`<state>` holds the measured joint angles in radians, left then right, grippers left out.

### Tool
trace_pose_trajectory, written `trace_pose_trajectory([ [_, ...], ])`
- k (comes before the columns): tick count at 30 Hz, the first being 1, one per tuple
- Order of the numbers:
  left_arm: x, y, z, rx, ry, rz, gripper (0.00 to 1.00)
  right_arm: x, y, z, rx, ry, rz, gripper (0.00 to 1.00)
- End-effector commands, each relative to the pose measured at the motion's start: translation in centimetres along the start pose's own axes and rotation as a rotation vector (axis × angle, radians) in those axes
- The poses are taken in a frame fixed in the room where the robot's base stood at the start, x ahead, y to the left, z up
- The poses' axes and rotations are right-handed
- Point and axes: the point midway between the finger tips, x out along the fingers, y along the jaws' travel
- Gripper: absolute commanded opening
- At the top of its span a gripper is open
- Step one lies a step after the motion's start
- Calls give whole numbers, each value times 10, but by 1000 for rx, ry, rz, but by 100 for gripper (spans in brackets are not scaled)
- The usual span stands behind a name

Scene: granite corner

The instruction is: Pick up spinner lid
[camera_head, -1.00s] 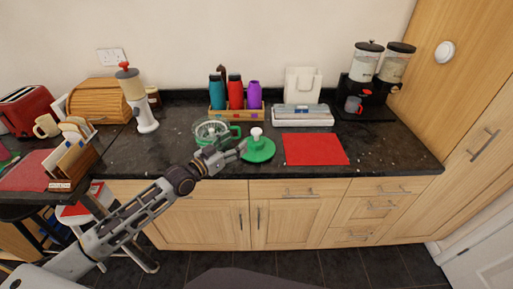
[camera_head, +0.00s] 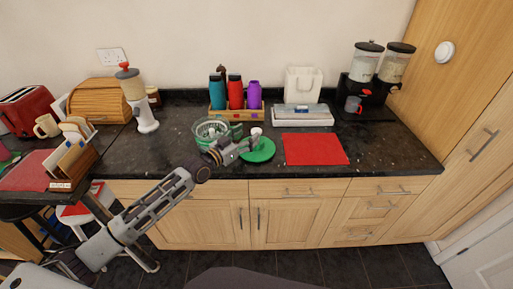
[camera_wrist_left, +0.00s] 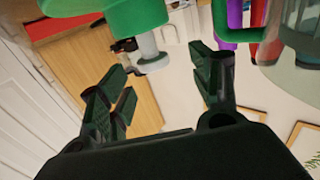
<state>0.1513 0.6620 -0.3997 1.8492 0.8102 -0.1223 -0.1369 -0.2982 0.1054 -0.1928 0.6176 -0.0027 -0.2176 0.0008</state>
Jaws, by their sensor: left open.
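The spinner lid is a green disc (camera_head: 262,153) with a white knob (camera_head: 257,132), lying on the dark counter near its front edge. My left gripper (camera_head: 250,144) is open, at the left of the knob and above the lid's left part. In the wrist view the knob appears between the fingertips; whether they touch it cannot be told. My right gripper is not in view.
The clear spinner bowl (camera_head: 205,128) with green parts stands left of the lid, close to my gripper. A red mat (camera_head: 315,149) lies to the right. Behind is a wooden caddy (camera_head: 236,116) with teal, red and purple bottles. The counter front right is clear.

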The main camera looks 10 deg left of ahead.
Motion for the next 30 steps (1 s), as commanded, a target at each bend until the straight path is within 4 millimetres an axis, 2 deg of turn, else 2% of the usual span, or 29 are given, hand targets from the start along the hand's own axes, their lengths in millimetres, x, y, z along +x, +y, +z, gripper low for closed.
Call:
trace_pose_trajectory([
  [10, 1, 0, 0, -1, 0, 0, 64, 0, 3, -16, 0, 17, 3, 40],
  [15, 8, 1, 0, -2, 2, -1, 64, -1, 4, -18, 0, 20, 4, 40],
  [22, 28, 7, 2, -2, 2, -1, 64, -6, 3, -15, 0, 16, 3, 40],
  [30, 48, 7, 3, -1, 1, -1, 64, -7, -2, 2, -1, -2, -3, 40],
])
